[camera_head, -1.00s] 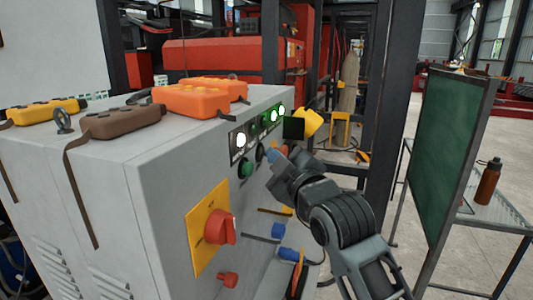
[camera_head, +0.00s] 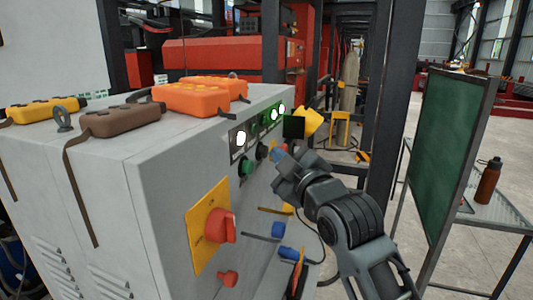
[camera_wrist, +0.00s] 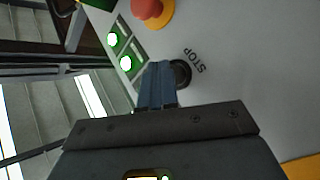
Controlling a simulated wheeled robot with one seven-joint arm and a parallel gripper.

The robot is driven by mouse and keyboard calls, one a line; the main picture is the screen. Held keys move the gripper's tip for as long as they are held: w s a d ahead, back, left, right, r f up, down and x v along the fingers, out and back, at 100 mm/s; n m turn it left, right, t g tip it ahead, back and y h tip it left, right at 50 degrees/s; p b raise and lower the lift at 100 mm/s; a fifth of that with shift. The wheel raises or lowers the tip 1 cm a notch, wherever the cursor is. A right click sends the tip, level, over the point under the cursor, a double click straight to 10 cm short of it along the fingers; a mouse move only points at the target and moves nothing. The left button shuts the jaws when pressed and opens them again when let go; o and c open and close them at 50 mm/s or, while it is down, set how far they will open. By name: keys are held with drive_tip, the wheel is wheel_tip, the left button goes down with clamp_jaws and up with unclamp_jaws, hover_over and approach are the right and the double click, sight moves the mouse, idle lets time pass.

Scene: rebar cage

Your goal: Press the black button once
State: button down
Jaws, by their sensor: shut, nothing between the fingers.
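The black button (camera_head: 261,151) is on the front panel of the grey cabinet (camera_head: 160,170), right of the green button (camera_head: 247,168). In the wrist view the black button (camera_wrist: 181,73) sits beside the word STOP, partly covered by my fingers. My gripper (camera_head: 278,155) has its blue fingers shut and empty. In the head view its tip is just right of the black button, with a small gap in the picture. In the wrist view my fingertips (camera_wrist: 158,66) overlap the button's left side; I cannot tell whether they touch it.
Lit green lamps (camera_wrist: 112,38) sit near the fingers. A red knob on a yellow base (camera_wrist: 146,9) is above them. A red rotary switch (camera_head: 220,226) projects from a yellow plate. Orange and brown pendants (camera_head: 190,98) lie on top. A green board (camera_head: 448,155) stands right.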

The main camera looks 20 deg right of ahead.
drive_tip(key=shift+s+d, duration=0.3)
drive_tip(key=shift+d, duration=0.1)
drive_tip(key=s+d+b, duration=0.1)
drive_tip(key=d, duration=0.1)
drive_tip(key=s+d+b, duration=0.1)
drive_tip(key=s+d, duration=0.1)
idle(0.5)
idle(0.5)
